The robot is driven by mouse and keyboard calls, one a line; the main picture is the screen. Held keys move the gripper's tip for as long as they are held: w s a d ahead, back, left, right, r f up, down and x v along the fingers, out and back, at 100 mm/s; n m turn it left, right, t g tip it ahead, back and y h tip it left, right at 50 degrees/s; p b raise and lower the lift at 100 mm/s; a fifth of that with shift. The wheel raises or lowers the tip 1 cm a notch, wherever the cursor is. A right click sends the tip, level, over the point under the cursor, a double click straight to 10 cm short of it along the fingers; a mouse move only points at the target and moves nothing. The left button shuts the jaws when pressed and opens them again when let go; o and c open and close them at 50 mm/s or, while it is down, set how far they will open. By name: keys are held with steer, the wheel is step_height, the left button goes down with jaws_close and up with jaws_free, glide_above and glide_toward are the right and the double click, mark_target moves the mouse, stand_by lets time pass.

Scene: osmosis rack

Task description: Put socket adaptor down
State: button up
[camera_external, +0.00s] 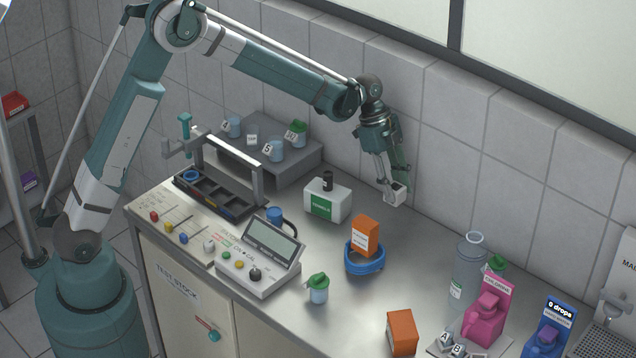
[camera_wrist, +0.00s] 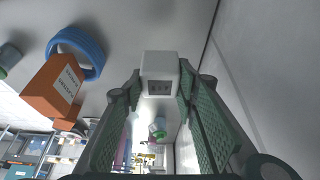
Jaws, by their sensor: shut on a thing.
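The socket adaptor appears to be the small white block with a dark label (camera_external: 397,194), near the back edge of the metal counter (camera_external: 345,290), close to the tiled wall. My gripper (camera_external: 392,183) points down and is shut on this block. In the wrist view, the white block (camera_wrist: 159,65) sits between the tips of my two green-padded fingers (camera_wrist: 158,90); its label is too small to read surely. I cannot tell whether the block touches the counter.
A white box with a green label (camera_external: 327,200) stands left of my gripper. An orange box (camera_external: 366,236) stands at a blue ring (camera_external: 364,262) in front. A grey bottle (camera_external: 467,272) and pink jug (camera_external: 487,318) stand at right. Bare counter lies between the gripper and bottle.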

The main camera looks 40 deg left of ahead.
steer(key=shift+f, duration=2.6)
steer(key=shift+f, duration=0.1)
steer(key=shift+f, duration=1.75)
steer(key=shift+f+b, duration=0.15)
steer(key=shift+b, duration=0.25)
steer(key=o, duration=0.9)
steer(key=shift+r, duration=0.2)
steer(key=p+v, duration=0.1)
steer(key=v, duration=1.1)
